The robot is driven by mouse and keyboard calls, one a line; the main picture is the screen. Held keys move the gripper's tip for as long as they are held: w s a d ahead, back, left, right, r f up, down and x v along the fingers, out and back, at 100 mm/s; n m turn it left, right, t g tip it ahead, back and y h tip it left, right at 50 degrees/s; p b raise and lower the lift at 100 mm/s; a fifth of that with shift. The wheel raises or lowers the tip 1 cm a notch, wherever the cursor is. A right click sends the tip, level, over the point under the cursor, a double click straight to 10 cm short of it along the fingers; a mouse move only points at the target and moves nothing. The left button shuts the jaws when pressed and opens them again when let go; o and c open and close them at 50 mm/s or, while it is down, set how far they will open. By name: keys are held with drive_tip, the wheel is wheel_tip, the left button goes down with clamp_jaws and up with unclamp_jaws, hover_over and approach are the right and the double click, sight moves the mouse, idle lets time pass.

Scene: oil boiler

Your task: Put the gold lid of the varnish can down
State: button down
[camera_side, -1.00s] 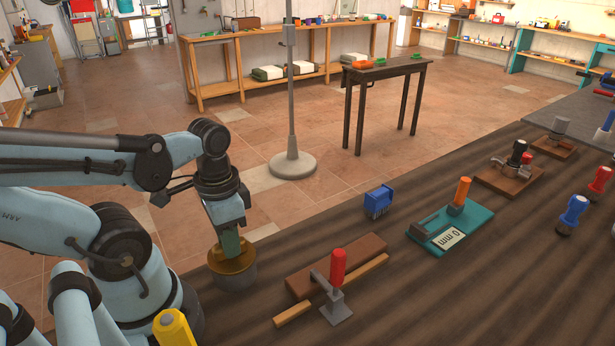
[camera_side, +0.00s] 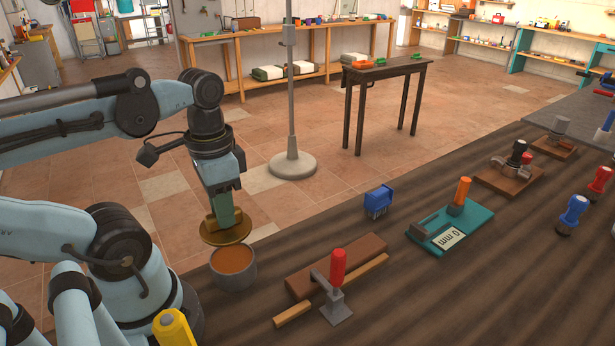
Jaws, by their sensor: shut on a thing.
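The gold lid (camera_side: 233,232) is a round disc held in the air by my gripper (camera_side: 225,215), which is shut on it. The lid is slightly tilted and hangs just above and a little left of the varnish can. The varnish can (camera_side: 235,279) is a grey round pot standing on the dark wooden table. Its top is open and shows orange-brown varnish inside. The lid and the can look apart, with the lid's lower edge close to the can's far rim in the picture.
Right of the can lie a brown wooden block (camera_side: 315,277), a light wooden strip (camera_side: 372,270) and a red-handled clamp (camera_side: 338,267). A blue block (camera_side: 378,201) and a teal plate (camera_side: 475,228) stand farther right. Bare tabletop (camera_side: 320,233) lies between the can and the blue block.

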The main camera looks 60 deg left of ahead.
wheel_tip(320, 180, up, 3)
drive_tip(key=shift+f, duration=0.2)
drive_tip(key=shift+w+r, duration=0.15)
drive_tip(key=shift+w, duration=0.1)
drive_tip(key=w+f, duration=0.4)
drive_tip(key=w, duration=1.1)
drive_tip(key=shift+n, duration=0.4)
drive_tip(key=shift+w+a+f, duration=0.1)
drive_tip(key=shift+a+f, duration=0.05)
drive_tip(key=shift+f, duration=2.4)
drive_tip(key=shift+w+a+f, duration=0.1)
drive_tip(key=shift+a+f, duration=0.05)
drive_tip(key=shift+f, duration=2.4)
drive_tip(key=shift+f, duration=0.15)
drive_tip(key=c, duration=1)
unclamp_jaws()
